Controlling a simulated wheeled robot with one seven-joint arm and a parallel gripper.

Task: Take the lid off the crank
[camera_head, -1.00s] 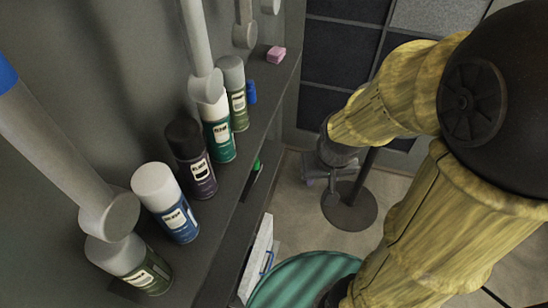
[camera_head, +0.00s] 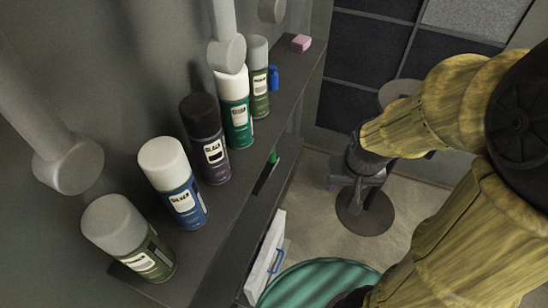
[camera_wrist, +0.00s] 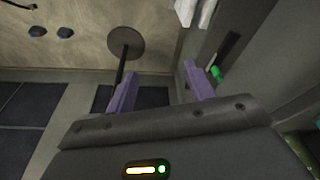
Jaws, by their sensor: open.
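Several capped spray cans stand upright in a row on a dark shelf (camera_head: 215,225) in the head view. From near to far they are a green can with a grey lid (camera_head: 128,240), a blue can with a white lid (camera_head: 178,185), a purple can with a black lid (camera_head: 206,140), a teal-green can with a white lid (camera_head: 236,108) and an olive can with a grey lid (camera_head: 258,80). I cannot tell which is the crank. My gripper (camera_head: 346,186) is to the right of the shelf, apart from the cans. In the wrist view its purple fingers (camera_wrist: 162,88) are spread and empty.
A pink block (camera_head: 301,43) and a small blue object (camera_head: 273,77) are farther along the shelf. A green-tipped item (camera_head: 272,158) is lower down. A teal round surface (camera_head: 320,280) and a round stand base (camera_head: 365,215) are at the right. Grey posts (camera_head: 70,165) hang above the shelf.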

